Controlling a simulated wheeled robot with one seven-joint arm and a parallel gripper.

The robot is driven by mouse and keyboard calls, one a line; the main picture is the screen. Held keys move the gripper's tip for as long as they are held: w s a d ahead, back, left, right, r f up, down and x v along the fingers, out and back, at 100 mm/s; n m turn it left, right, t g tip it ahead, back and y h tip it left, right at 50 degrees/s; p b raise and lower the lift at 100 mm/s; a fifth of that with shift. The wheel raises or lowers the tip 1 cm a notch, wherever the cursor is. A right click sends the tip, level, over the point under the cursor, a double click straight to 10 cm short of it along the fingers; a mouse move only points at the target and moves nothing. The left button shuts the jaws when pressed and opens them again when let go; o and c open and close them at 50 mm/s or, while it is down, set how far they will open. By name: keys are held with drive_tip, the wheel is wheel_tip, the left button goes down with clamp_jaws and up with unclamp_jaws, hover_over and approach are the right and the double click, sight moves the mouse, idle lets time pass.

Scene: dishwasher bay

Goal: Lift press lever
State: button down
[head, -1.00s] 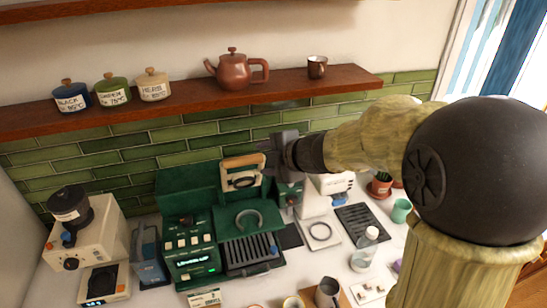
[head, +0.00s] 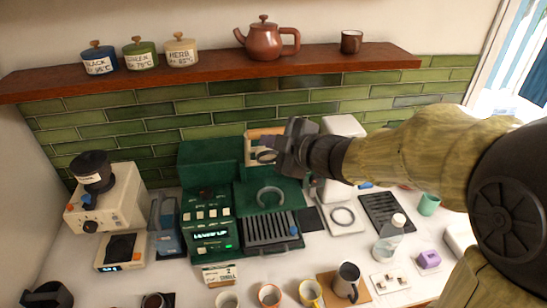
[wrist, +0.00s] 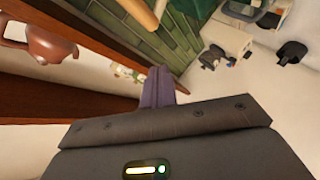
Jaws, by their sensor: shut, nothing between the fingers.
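The press is a green machine (head: 212,215) on the counter, with a lit display that seems to read "LEVER UP". Its lever stands raised at the back, with a light wooden handle (head: 263,132) near the tiled wall. The wooden handle also shows at the top of the wrist view (wrist: 140,12), apart from the fingers. My gripper (head: 268,146) is shut and empty, pointing left. In the head view it overlaps the right part of the lever; I cannot tell whether they touch. Its closed fingers show in the wrist view (wrist: 157,87).
A wooden shelf (head: 210,75) with a teapot (head: 265,40), canisters and a cup runs above. A white machine (head: 340,126) stands just behind my gripper. A grinder (head: 105,195) is at left. Several mugs (head: 310,292) and a bottle (head: 390,240) stand in front.

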drive_tip(key=s+d+f+m+t+h+b, duration=0.3)
drive_tip(key=s+f+m+t+h+b, duration=0.2)
drive_tip(key=f+m+t+b, duration=0.5)
drive_tip(key=m+b, duration=0.6)
drive_tip(key=m, duration=0.1)
drive_tip(key=shift+s+f+t, duration=0.15)
drive_tip(key=shift+f+t, duration=0.15)
drive_tip(key=shift+f, duration=0.05)
drive_tip(key=p, duration=0.9)
approach(267, 150)
drive_tip(key=w+a+r, duration=0.1)
drive_tip(key=w+r, duration=0.4)
drive_tip(key=r, duration=0.1)
drive_tip(key=shift+r, duration=0.4)
